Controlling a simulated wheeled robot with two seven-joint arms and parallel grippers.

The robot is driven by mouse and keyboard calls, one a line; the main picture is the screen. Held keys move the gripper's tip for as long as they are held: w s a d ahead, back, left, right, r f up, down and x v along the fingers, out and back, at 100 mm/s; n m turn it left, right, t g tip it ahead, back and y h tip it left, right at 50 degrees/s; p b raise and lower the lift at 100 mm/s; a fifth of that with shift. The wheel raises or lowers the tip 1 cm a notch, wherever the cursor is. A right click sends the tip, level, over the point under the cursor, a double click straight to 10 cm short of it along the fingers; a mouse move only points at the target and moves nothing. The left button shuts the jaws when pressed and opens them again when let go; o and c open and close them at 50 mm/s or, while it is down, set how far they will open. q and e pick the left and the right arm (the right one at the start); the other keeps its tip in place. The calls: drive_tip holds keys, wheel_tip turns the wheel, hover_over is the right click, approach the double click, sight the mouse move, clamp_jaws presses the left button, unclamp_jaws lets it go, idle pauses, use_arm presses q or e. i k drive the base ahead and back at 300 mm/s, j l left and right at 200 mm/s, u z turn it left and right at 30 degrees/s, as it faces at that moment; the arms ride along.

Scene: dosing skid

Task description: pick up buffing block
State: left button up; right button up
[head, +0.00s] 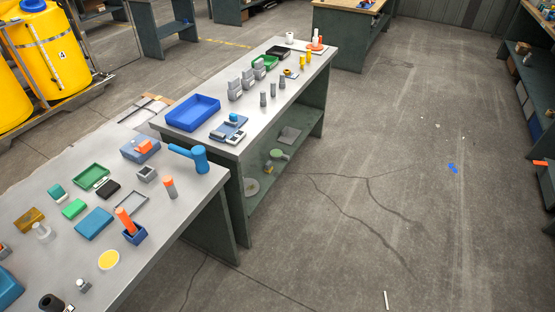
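I cannot tell for sure which thing is the buffing block. Several block-like things lie on the near grey table at the left. A flat blue block (94,223) lies near its middle, and a smaller green block (74,209) lies just left of it. A dark green block (56,191) and a brown block (29,217) lie farther left. A small orange block (145,146) sits on a blue-grey box (139,151) at the table's far end. Neither of my grippers shows in the head view.
The near table (150,235) also holds a blue mallet (199,158), an orange-handled tool in a blue holder (134,233) and a yellow disc (108,260). A second table with a blue tray (193,112) stands beyond. Open floor (400,200) lies to the right.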

sight(269, 168)
drive_tip(key=u, duration=0.6)
drive_tip(key=i+l+u, duration=0.2)
drive_tip(key=l+u, duration=0.2)
drive_tip(key=i+l+u, duration=0.1)
drive_tip(key=l+u, duration=0.3)
drive_tip(key=i+l+u, duration=0.1)
drive_tip(key=l+u, duration=0.75)
drive_tip(key=k+l, duration=0.05)
